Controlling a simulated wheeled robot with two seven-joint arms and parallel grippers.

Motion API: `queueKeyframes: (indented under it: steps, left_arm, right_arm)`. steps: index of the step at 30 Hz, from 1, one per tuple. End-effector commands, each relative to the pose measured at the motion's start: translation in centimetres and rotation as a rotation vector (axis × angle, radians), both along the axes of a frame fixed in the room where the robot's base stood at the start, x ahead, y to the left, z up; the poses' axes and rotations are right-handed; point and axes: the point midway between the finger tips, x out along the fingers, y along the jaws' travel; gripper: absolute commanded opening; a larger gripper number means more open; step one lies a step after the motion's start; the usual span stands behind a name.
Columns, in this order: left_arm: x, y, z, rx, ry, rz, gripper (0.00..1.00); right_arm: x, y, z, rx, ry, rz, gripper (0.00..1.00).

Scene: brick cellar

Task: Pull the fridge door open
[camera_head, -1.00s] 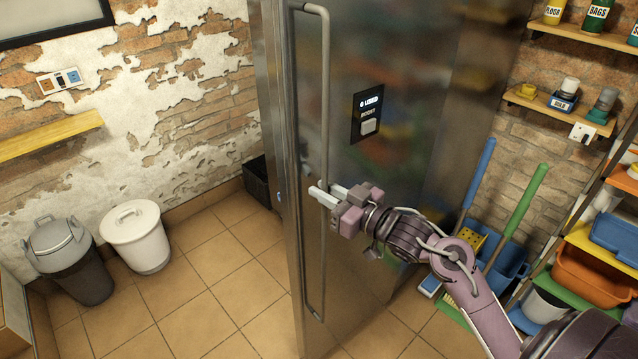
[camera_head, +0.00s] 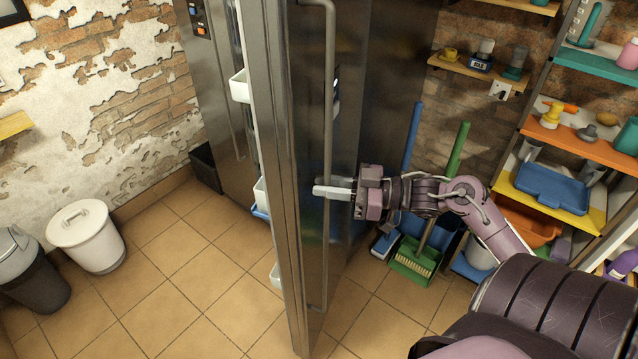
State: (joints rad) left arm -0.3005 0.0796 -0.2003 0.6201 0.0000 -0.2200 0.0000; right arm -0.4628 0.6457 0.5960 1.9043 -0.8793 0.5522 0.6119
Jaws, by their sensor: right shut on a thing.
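The steel fridge door (camera_head: 275,120) stands ajar, seen nearly edge-on in the middle of the head view. White shelf bins (camera_head: 240,86) show on its inner side. Its long vertical bar handle (camera_head: 329,90) runs down the outer face. My right gripper (camera_head: 330,192) is shut on the handle at about mid-height, its arm coming in from the right. The fridge body (camera_head: 213,75) shows to the left behind the door, with a control panel at its top. The fridge inside is mostly hidden by the door. My left gripper is not in view.
A white lidded bin (camera_head: 88,238) and a dark grey bin (camera_head: 30,275) stand on the left. A green broom (camera_head: 418,258) and a blue-handled tool lean by the right wall. A loaded shelf rack (camera_head: 580,150) stands at right. The tiled floor (camera_head: 185,290) left of the door is clear.

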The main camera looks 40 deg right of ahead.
Motion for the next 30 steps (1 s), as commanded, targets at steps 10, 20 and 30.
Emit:
queueKeyframes:
  steps: [10,20,30]
  left_arm:
    - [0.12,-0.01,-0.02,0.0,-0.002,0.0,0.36]
    - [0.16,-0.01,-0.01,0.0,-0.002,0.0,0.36]
    - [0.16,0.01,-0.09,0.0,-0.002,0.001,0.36]
  right_arm:
    - [-0.49,-0.2,-0.55,0.0,0.014,0.02,0.0]
    - [-0.46,-0.2,-0.52,0.0,0.013,0.019,0.3]
    - [-0.49,-0.4,-0.27,-0.001,0.005,0.017,0.36]
